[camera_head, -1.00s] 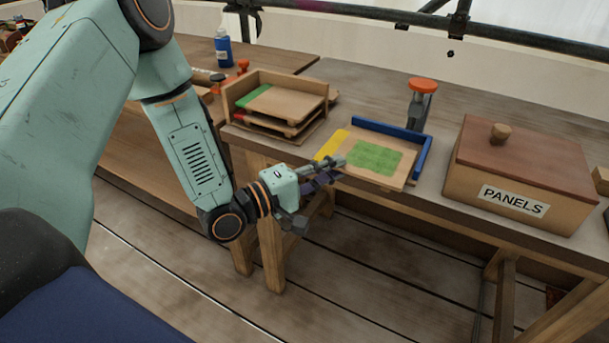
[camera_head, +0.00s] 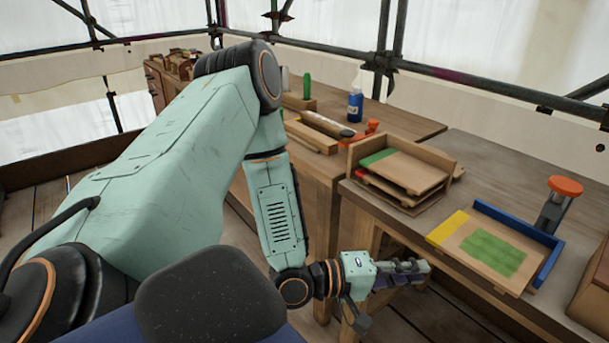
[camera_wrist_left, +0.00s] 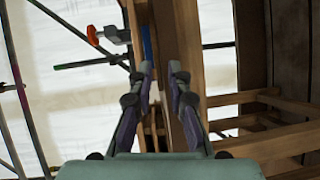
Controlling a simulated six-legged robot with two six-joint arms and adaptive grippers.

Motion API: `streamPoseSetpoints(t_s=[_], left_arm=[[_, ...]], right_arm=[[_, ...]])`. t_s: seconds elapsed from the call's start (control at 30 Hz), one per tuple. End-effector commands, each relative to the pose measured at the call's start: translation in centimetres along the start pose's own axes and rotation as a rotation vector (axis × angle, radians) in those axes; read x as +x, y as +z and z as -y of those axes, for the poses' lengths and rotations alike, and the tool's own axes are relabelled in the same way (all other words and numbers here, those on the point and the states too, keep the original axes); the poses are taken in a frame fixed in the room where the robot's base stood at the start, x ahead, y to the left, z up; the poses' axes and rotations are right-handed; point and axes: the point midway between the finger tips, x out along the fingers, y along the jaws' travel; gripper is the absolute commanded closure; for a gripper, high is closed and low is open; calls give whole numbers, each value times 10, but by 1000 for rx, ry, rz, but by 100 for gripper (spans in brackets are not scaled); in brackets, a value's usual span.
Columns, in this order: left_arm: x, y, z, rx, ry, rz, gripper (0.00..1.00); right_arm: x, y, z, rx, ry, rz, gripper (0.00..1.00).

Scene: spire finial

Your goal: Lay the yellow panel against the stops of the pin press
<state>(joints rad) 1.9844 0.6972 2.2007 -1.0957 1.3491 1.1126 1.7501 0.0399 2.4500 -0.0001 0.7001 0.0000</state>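The yellow panel, a wooden board with a yellow band along its left edge (camera_head: 447,228), lies flat on the pin press. A green patch (camera_head: 492,252) shows on its surface. The blue stops (camera_head: 515,226) run along the back and right of the board; I cannot tell whether it touches them. My left gripper (camera_head: 424,267) is in front of the bench edge, a little below and left of the panel, apart from it. In the left wrist view its fingers (camera_wrist_left: 161,75) stand apart with nothing held between them. My right gripper is not in view.
A wooden rack (camera_head: 405,170) with stacked green- and red-banded panels stands left of the press. An orange-topped post (camera_head: 562,190) stands behind the stops. A blue bottle (camera_head: 356,103) is farther back. A box (camera_head: 592,290) is partly visible at the right edge.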

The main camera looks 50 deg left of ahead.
Motion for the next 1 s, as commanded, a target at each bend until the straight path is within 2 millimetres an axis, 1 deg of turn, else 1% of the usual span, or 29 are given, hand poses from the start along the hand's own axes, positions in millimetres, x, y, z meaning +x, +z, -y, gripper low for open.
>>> streamPoseSetpoints(t_s=[0.03, 0.07, 0.1, 0.17, 0.2, 0.27, 0.3, 0.37, 0.4, 0.5, 0.6, 0.63, 0.73, 1.0], left_arm=[[0, 14, 21, 49, -96, 18, 83], [-1, 22, 36, 89, -165, 28, 83], [-6, 34, 59, 148, -268, 49, 83], [-18, 53, 92, 243, -427, 97, 83], [-31, 65, 114, 305, -532, 139, 83], [-54, 84, 143, 397, -684, 217, 83], [-72, 95, 159, 455, -780, 277, 83], [-102, 111, 180, 533, -914, 374, 83], [-123, 120, 191, 580, -993, 441, 83], [-168, 137, 206, 666, -1148, 593, 83], [-200, 146, 212, 714, -1244, 699, 83], [-206, 148, 213, 722, -1262, 722, 83], [-217, 151, 214, 737, -1294, 760, 83], [-218, 151, 214, 739, -1297, 763, 83]], right_arm=[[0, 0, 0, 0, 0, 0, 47], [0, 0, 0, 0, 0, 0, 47], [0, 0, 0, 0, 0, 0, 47], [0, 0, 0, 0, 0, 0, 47], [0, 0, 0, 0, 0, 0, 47], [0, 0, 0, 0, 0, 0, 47], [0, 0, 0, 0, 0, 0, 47], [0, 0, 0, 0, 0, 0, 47], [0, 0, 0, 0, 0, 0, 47], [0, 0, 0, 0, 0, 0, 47], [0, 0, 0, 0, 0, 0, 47], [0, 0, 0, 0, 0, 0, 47], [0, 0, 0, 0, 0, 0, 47], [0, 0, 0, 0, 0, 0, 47]])
